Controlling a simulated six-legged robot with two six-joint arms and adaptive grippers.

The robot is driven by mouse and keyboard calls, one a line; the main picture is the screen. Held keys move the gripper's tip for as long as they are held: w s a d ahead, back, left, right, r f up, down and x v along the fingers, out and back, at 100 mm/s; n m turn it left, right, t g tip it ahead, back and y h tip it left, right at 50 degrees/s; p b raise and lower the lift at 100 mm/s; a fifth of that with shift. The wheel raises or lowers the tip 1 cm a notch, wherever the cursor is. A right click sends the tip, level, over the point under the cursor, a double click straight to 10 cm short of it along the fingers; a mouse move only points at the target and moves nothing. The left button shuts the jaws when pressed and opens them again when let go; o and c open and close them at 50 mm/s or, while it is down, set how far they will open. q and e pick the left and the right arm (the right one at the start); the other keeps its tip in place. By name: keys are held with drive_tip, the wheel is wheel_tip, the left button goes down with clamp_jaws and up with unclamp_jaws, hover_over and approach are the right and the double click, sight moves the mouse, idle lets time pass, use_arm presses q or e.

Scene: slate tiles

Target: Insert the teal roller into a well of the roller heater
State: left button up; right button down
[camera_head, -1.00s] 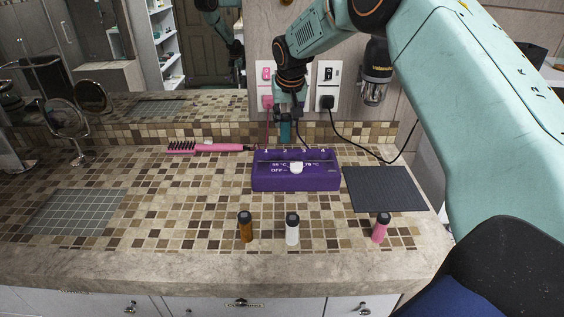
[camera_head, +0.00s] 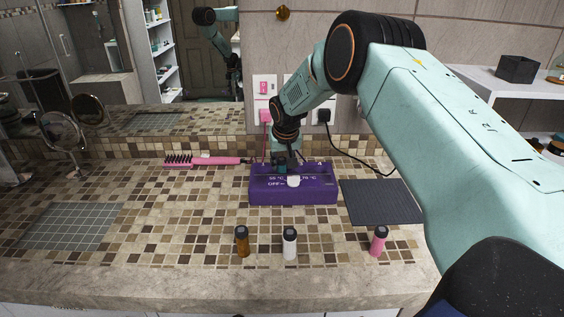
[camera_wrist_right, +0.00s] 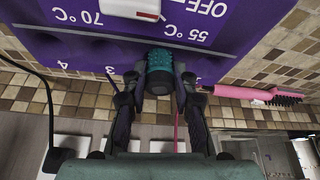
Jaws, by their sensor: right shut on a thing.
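The purple roller heater (camera_head: 320,196) sits on the tiled counter, with its numbered wells along the back of its top. My right gripper (camera_head: 283,164) is at the back left part of the heater. In the right wrist view my right gripper (camera_wrist_right: 160,90) is shut on the teal roller (camera_wrist_right: 160,68), a short studded cylinder. The roller is at the row of wells, beside the number 3, around the second well. I cannot tell whether its lower end is inside the well. My left gripper is not in view.
Brown (camera_head: 242,242), white (camera_head: 290,243) and pink (camera_head: 378,241) bottles stand in front. A dark mat (camera_head: 382,203) lies right of the heater. A pink brush (camera_head: 205,161) lies behind left, also in the right wrist view (camera_wrist_right: 250,94). Cords hang from wall sockets.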

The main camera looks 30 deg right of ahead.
drive_tip(key=shift+s+f, duration=0.15)
drive_tip(key=shift+s+f, duration=0.1)
drive_tip(key=c, duration=1.5)
unclamp_jaws()
drive_tip(key=o, duration=0.4)
drive_tip(key=shift+f, duration=0.2)
drive_tip(key=shift+o, duration=0.2)
drive_tip(key=shift+r, duration=0.1)
drive_tip(key=shift+r, duration=0.3)
drive_tip(key=v, duration=1.2)
drive_tip(key=shift+r, duration=0.15)
